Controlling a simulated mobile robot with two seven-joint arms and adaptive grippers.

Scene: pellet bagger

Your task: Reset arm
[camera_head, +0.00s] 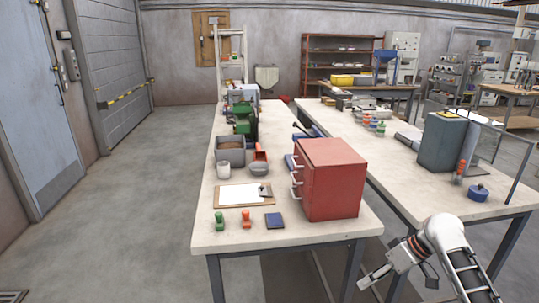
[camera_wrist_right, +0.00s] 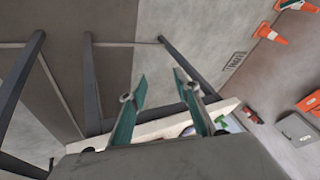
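My right gripper (camera_head: 398,281) hangs in front of the tables at the lower right of the head view, over the floor and clear of the red cabinet. In the right wrist view its two fingers (camera_wrist_right: 160,76) stand apart with nothing held between them.
The near table (camera_head: 230,243) carries a red drawer cabinet (camera_head: 334,180), a clipboard (camera_head: 243,194), a green stamp (camera_head: 219,221) and a grey bin (camera_head: 231,150). A second table (camera_head: 410,195) stands right. Floor at left is free. Orange cones (camera_wrist_right: 270,34) show in the wrist view.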

